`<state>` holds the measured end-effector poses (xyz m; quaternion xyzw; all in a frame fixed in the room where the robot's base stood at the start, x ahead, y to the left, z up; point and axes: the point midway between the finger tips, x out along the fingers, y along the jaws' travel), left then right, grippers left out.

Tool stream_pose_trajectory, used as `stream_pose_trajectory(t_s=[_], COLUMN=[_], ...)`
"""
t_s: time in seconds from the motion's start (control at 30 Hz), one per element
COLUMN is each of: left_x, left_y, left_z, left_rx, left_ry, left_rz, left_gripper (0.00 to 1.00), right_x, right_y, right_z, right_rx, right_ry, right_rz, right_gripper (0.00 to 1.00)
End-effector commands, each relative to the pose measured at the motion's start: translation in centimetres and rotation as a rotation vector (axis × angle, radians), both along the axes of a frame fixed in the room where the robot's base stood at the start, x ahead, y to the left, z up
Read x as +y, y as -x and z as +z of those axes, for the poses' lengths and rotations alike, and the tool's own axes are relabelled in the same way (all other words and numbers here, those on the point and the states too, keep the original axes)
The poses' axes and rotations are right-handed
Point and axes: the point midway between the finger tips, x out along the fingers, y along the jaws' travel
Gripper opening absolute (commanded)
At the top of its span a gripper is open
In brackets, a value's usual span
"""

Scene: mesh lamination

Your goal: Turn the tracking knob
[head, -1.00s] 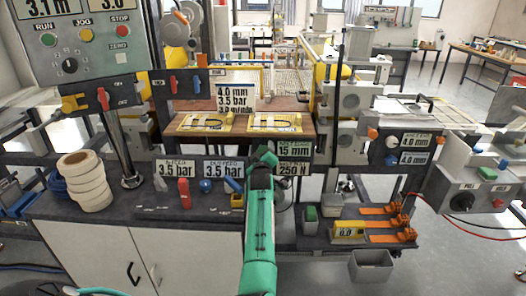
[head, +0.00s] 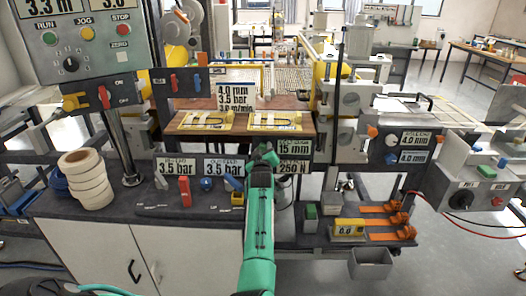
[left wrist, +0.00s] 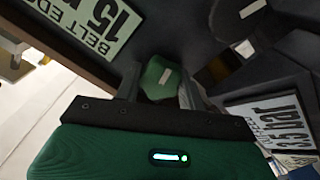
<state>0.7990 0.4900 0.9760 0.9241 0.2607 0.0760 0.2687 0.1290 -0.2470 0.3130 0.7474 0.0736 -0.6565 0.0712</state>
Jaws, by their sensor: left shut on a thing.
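The tracking knob looks like a green faceted knob (left wrist: 160,79) with a pale mark, seen in the left wrist view on a dark panel. It is beside the BELT EDGE display (left wrist: 92,22), which reads 15 mm in the head view (head: 291,149). My left gripper (left wrist: 157,88) has one finger on each side of the green knob and is shut on it. In the head view my left gripper (head: 264,157) is at the table front, just left of that display, and mostly hides the knob. My right gripper is not in view.
White tape rolls (head: 87,180) stand further left. At right, a shelf holds a yellow gauge (head: 349,227) and orange clamps (head: 390,222).

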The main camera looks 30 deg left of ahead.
Motion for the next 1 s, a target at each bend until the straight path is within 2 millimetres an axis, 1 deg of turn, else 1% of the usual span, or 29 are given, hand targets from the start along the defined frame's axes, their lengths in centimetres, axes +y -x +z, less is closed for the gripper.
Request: stream_pose_trajectory(t_s=[0.17,0.47,0.7,1.0], left_x=[0.0,0.0,0.0,0.0], left_y=[0.0,0.0,0.0,-0.1], left_z=[0.1,0.1,0.1,0.2], left_rx=[0.086,0.233,0.33,0.407], left_ry=[-0.142,-0.384,-0.544,-0.668], left_rz=[0.0,0.001,0.001,0.002], left_gripper=[0.17,0.17,0.17,0.17], right_x=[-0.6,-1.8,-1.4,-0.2], right_y=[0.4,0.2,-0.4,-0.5], right_z=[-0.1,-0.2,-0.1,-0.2], right_rx=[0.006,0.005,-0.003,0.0], right_ry=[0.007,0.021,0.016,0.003], right_rz=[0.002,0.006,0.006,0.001], right_gripper=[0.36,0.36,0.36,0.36])
